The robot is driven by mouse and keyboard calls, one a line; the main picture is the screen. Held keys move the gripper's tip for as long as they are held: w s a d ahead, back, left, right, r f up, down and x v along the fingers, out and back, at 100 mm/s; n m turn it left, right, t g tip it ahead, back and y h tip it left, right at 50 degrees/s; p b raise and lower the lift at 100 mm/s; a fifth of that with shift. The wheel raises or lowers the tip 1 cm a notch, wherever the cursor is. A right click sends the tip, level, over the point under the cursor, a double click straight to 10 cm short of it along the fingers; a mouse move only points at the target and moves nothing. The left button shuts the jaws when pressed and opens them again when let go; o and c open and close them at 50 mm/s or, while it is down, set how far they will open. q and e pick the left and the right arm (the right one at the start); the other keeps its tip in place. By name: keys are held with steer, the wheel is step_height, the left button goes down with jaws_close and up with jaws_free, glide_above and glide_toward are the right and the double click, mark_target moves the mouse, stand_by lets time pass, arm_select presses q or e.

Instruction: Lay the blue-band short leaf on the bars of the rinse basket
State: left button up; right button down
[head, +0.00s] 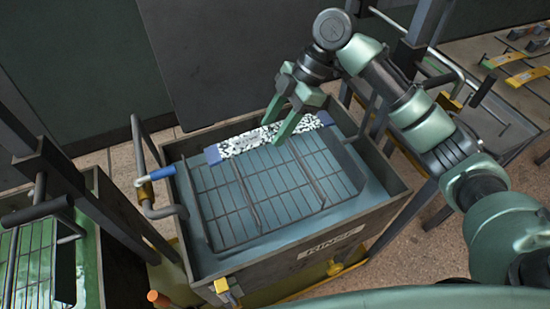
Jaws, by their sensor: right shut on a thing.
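The blue-band short leaf (240,143) is a flat strip, speckled white and black, with a blue band at each end. My right gripper (275,132) is shut on it near its middle, reaching in from the upper right. The leaf lies across the far side of the rinse basket (238,189), a dark wire grid inside the tank labelled RINSE. I cannot tell whether the leaf touches the bars or is a little above them. My left gripper is not in view.
The rinse tank (302,247) has raised walls around the basket. A bent rail with a blue grip (163,173) stands at its left. Another tank with green liquid (85,260) is at lower left. A rack with yellow-banded strips (527,76) is at upper right. Most of the basket's grid is bare.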

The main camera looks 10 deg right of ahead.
steer(key=f, duration=0.4)
steer(key=f+p, duration=0.1)
steer(key=f, duration=0.3)
steer(key=f+p, duration=0.1)
steer(key=f, duration=0.4)
steer(key=shift+w+f, duration=0.1)
steer(key=shift+w, duration=0.15)
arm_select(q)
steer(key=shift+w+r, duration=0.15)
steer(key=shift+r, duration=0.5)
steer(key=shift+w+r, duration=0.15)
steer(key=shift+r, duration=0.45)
arm_select(e)
steer(key=shift+f, duration=0.15)
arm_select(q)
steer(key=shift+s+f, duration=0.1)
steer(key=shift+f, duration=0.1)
arm_select(e)
steer(key=shift+f, duration=0.3)
steer(key=c, duration=0.7)
jaws_free()
steer(key=shift+f, duration=0.1)
steer(key=shift+s, duration=0.1)
